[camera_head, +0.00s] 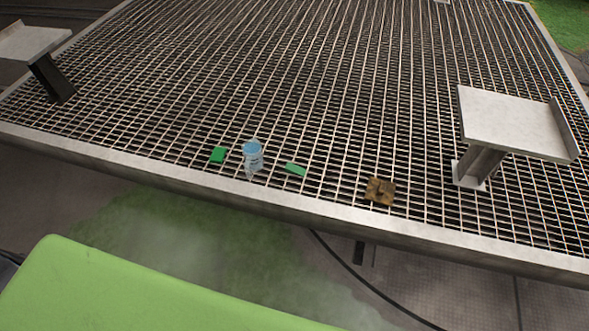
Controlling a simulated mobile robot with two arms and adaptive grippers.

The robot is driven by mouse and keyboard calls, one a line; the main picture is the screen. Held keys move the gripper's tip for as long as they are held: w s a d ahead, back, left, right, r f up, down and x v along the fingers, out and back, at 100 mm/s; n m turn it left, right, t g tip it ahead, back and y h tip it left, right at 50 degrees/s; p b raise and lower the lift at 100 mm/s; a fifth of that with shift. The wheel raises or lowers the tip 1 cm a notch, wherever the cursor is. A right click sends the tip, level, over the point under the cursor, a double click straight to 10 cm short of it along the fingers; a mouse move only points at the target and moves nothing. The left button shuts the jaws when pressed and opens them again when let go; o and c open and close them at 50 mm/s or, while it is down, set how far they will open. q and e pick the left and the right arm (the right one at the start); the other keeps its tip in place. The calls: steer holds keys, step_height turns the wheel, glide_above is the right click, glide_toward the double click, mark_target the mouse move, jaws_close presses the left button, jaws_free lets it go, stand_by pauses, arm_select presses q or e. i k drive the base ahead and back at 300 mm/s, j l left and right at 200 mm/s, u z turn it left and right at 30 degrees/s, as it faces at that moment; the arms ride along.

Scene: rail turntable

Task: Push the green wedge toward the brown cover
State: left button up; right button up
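Two small green pieces lie on the metal grating near its front edge. One green piece (218,155) looks blocky and is left of a clear bottle-like container. The other green piece (295,169) is flatter and lies right of that container. I cannot tell for sure which one is the wedge. The brown cover (380,190) lies further right, also near the front edge, apart from both green pieces. Neither of my grippers is in view.
A clear container with a blue top (253,154) stands between the green pieces. The grating (330,80) is otherwise largely clear, bordered by a pale front rim (330,217). Raised metal platforms stand at right (510,122) and far left (30,40).

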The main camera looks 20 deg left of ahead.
mark_target(290, 168)
steer(key=i+j+z, duration=0.15)
steer(key=j, duration=0.25)
steer(key=i+j+z, duration=0.1)
steer(key=j, duration=0.35)
steer(key=i+j+z, duration=0.15)
steer(key=j, duration=0.3)
steer(key=j+z, duration=0.15)
steer(key=j, duration=0.25)
